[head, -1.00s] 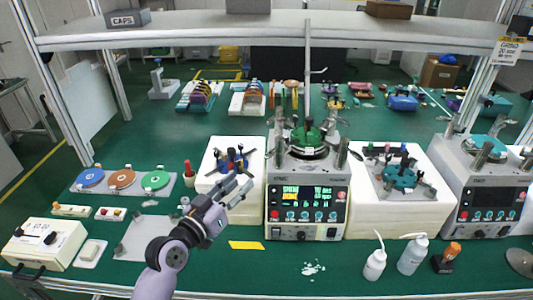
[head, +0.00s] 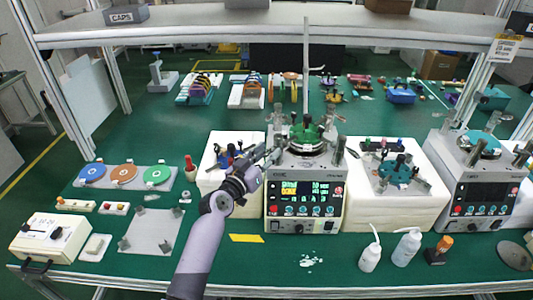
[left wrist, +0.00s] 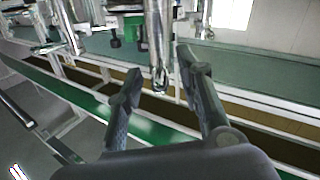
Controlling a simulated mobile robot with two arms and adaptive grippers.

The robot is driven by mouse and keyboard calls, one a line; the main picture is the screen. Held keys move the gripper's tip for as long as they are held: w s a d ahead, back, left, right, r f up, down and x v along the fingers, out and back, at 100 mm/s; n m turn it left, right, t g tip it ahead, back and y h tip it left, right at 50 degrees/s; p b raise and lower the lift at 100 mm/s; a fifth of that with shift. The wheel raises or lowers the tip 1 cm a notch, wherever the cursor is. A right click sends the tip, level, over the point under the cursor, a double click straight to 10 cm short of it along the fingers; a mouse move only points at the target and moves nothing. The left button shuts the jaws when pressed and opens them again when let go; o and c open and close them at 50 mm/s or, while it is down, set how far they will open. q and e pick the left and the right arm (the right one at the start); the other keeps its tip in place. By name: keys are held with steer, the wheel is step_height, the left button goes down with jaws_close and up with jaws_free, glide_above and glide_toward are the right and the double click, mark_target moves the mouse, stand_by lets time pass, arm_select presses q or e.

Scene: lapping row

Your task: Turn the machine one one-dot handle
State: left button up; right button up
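The lapping machine (head: 305,218) with the lit display stands at the middle of the bench, with a green part (head: 306,132) and upright metal posts on top. My left gripper (head: 268,157) is at the upper left side of this machine, beside its top. In the left wrist view, the two dark fingers (left wrist: 157,75) are spread apart and nothing is held. A shiny metal rod (left wrist: 158,40) shows past the fingertips, in line with the gap between them. I cannot tell whether the fingers touch it. No dot marks on handles can be made out. My right gripper is not in view.
A white block (head: 228,143) with a blue part stands left of the machine, partly behind my arm. Another white block (head: 397,215) and a second machine (head: 474,200) stand to the right. White bottles (head: 406,248) stand at the front right. An overhead shelf (head: 230,32) spans the bench.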

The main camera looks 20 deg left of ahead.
arm_select(q)
steer(key=shift+c, duration=0.6)
jaws_close()
